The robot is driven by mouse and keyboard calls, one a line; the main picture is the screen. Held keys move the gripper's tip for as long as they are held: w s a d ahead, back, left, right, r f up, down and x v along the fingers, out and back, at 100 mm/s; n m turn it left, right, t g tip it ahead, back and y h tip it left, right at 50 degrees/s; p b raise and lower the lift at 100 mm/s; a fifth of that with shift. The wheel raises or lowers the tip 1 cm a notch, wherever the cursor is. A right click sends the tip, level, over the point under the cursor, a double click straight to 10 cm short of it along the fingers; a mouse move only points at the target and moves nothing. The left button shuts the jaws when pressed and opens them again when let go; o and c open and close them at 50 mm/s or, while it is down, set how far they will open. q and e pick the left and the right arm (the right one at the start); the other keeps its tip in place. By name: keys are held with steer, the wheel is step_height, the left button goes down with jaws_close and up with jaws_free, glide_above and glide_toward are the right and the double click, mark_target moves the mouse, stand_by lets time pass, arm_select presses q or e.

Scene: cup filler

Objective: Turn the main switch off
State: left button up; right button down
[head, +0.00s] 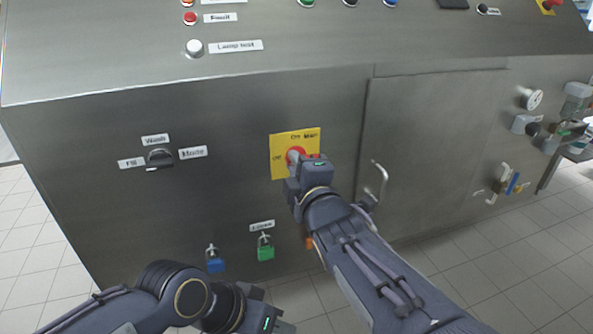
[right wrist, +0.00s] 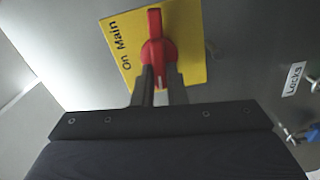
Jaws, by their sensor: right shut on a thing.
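The main switch is a red rotary handle (head: 297,153) on a yellow plate (head: 280,142) on the cabinet front. The plate reads "On" and "Main" along its top and "Off" at its left. In the right wrist view the red handle (right wrist: 155,22) lies at right angles to the "On" direction, along the plate's left-right line. My right gripper (right wrist: 160,82) is shut on the handle's near end, one finger on each side; in the head view the gripper (head: 296,164) partly hides it. My left gripper (head: 268,321) is low at the bottom edge, away from the switch; its fingers are unclear.
A mode selector (head: 160,158) is left of the switch. A blue padlock (head: 215,262) and a green padlock (head: 265,250) hang below it. A door handle (head: 378,182) projects close to my right wrist. Tiled floor (head: 440,265) lies in front of the cabinet.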

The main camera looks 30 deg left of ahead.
steer(key=shift+f+n+b, duration=0.15)
steer(key=shift+n+b, duration=0.3)
steer(key=shift+n, duration=0.35)
steer(key=c, duration=1.5)
jaws_free()
steer(key=shift+o, duration=0.2)
steer(key=v, duration=0.7)
steer(key=shift+s+d+p, duration=0.25)
steer(key=shift+s+p, duration=0.05)
